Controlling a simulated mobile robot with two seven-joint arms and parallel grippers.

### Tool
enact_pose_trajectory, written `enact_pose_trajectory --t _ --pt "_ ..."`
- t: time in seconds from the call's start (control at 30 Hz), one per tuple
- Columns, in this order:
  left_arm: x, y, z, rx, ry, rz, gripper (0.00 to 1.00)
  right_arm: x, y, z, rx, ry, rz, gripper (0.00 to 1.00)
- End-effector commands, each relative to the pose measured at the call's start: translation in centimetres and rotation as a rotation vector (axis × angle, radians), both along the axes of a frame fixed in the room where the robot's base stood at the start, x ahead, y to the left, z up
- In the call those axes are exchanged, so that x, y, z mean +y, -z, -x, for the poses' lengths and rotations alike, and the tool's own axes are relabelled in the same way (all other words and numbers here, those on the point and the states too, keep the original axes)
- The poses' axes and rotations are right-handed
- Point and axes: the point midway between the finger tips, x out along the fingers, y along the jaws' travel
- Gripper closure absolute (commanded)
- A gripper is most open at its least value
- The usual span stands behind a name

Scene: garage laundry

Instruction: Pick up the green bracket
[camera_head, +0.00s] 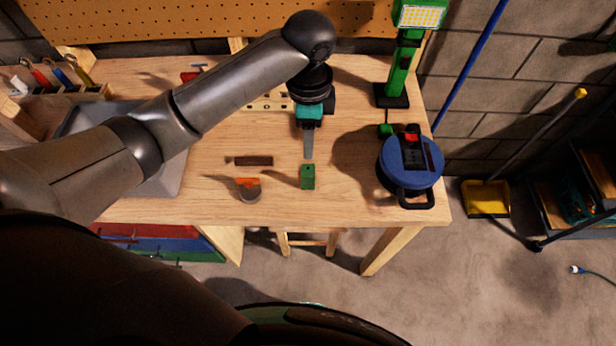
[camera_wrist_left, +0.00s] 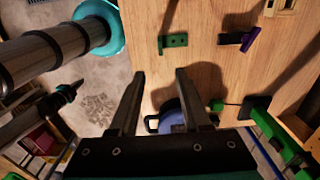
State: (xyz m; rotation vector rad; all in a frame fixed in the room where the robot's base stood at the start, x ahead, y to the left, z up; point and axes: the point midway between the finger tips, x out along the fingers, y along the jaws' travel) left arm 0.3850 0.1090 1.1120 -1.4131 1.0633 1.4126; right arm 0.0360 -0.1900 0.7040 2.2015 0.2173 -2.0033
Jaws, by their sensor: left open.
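The green bracket (camera_head: 308,177) is a small block-like piece lying on the wooden workbench (camera_head: 350,205), near its front edge. In the left wrist view the bracket (camera_wrist_left: 175,41) is a flat green piece with holes, lying beyond the fingertips. My left gripper (camera_head: 308,157) points down over the bench, just behind the bracket in the head view. In the left wrist view its two fingers (camera_wrist_left: 160,73) are apart with nothing between them, and the bracket is clear of them.
A blue round object (camera_head: 428,170) with a black handle stands right of the bracket. A dark bar (camera_head: 253,160) and a grey-orange round item (camera_head: 249,192) lie to its left. A green work lamp (camera_head: 402,65) stands at the back right. A purple tool (camera_wrist_left: 248,38) lies on the bench.

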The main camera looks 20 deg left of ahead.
Motion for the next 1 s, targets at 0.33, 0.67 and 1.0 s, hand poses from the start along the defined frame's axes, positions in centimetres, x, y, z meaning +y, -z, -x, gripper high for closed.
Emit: enact_pose_trajectory --t 0.33,0.67,1.0 --pt "0.0 6.4 0.1 0.006 -0.001 -0.002 0.53 0.0 0.4 0.0 0.001 -0.001 -0.001 1.00" --pt "0.0 10.0 0.0 0.001 0.001 0.000 0.53 0.1 0.7 0.1 0.002 -0.002 0.000 1.00" --pt "0.1 14.2 0.0 0.002 0.000 -0.001 0.53 0.2 0.9 0.1 0.003 -0.001 -0.002 1.00"
